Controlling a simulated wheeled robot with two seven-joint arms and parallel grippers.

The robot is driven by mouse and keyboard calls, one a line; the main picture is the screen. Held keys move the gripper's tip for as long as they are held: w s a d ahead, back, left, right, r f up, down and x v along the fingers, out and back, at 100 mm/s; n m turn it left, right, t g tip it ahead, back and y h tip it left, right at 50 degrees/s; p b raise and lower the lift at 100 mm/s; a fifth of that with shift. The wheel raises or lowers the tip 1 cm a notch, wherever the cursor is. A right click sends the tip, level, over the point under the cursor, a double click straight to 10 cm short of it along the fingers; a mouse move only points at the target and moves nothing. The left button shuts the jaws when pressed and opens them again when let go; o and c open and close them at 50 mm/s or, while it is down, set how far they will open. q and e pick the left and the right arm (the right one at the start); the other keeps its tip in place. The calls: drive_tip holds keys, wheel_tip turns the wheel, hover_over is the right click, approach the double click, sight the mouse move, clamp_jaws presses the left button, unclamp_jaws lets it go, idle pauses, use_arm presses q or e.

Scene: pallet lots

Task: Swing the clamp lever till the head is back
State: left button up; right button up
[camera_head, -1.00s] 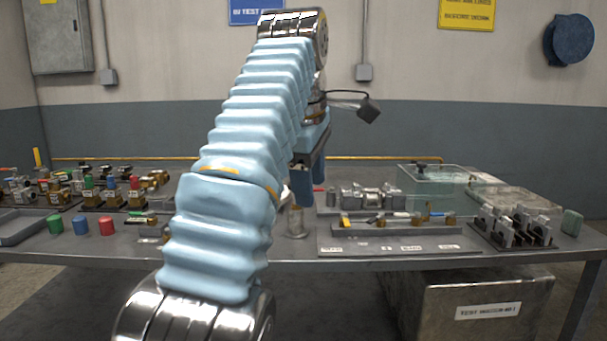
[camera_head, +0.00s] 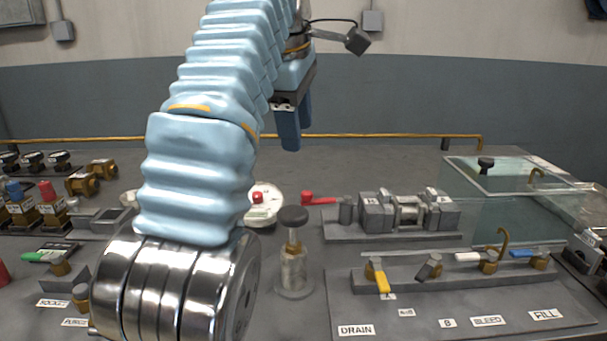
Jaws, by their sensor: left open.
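A lever with a red grip (camera_head: 318,199) sticks out to the left from the grey clamp fixture (camera_head: 372,213) on the bench. The fixture holds a ribbed metal piece between grey blocks; I cannot tell how its head sits. My left gripper (camera_head: 293,130) hangs above the bench, up and to the left of the red lever and apart from it in the picture. Its blue fingers point down, with nothing seen between them. My left arm hides part of the bench on the left. My right gripper is out of view.
A pump with a dark knob (camera_head: 293,250) stands in front of the lever. A white-faced gauge (camera_head: 264,203) is to its left. A valve panel (camera_head: 450,300) with coloured levers lies in front of the clamp. A clear tank (camera_head: 515,215) stands at right.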

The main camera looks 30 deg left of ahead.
sight(306, 192)
use_arm(q)
drive_tip(key=b+x, duration=0.3)
drive_tip(key=x, duration=1)
drive_tip(key=shift+w+f, duration=0.1)
drive_tip(key=shift+f, duration=0.2)
